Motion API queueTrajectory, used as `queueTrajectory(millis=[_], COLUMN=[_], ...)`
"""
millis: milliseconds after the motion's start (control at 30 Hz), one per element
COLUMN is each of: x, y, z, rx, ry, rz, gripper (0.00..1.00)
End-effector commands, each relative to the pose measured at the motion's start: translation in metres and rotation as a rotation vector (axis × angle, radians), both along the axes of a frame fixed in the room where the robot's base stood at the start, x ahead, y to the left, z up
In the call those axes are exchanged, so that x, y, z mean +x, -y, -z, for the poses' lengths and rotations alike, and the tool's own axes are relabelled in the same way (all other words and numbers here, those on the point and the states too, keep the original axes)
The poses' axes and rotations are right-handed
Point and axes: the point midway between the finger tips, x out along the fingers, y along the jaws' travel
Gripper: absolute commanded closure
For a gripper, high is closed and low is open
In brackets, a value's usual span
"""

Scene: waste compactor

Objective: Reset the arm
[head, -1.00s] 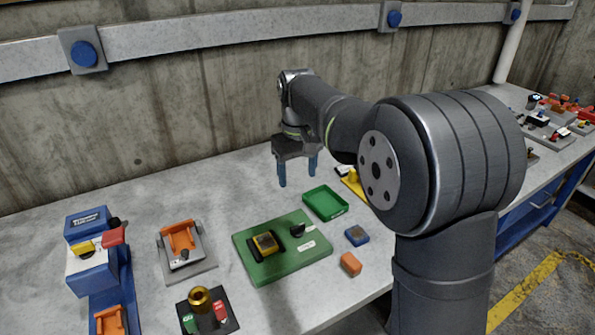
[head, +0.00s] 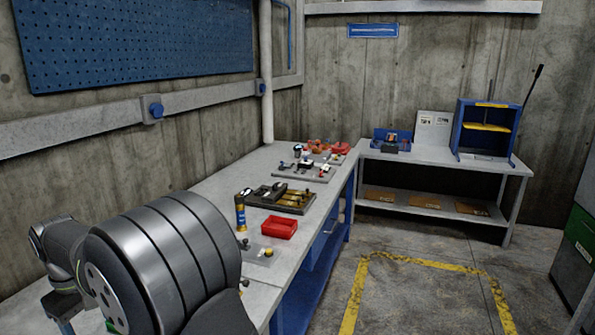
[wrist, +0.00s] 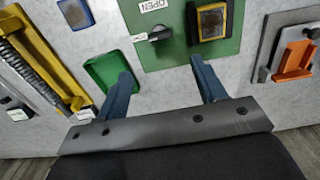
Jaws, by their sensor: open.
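My gripper (wrist: 163,84) shows in the wrist view with its two blue fingers spread apart and nothing between them. It hangs above the grey bench, over the near edge of a green panel (wrist: 166,53). The panel carries a black knob by an "OPEN" label and a yellow-framed block (wrist: 211,22). A green tray (wrist: 103,73) lies by the left finger. In the head view only part of my arm shows at the lower left, and the fingertips are not clearly visible there.
In the wrist view, a yellow fixture with a spring (wrist: 48,65) is at left and an orange fixture (wrist: 294,58) at right. In the head view, a red tray (head: 280,228) and an upright cylinder (head: 240,214) stand on the bench. A blue press (head: 487,130) stands on the far table.

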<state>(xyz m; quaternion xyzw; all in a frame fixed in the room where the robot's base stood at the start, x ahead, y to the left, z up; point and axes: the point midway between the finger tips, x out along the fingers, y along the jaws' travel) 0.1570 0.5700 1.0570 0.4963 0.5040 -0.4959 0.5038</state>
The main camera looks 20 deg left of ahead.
Motion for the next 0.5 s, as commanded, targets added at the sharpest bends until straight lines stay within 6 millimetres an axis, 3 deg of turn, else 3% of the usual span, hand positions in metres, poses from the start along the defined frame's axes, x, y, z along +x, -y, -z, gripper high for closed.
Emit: queueTrajectory(millis=[300, 500], x=[0.000, 0.000], y=[0.001, 0.001], z=[0.066, 0.100], rx=[-0.004, -0.003], ry=[-0.001, -0.001], rz=[0.000, 0.000], gripper=[0.36, 0.36])
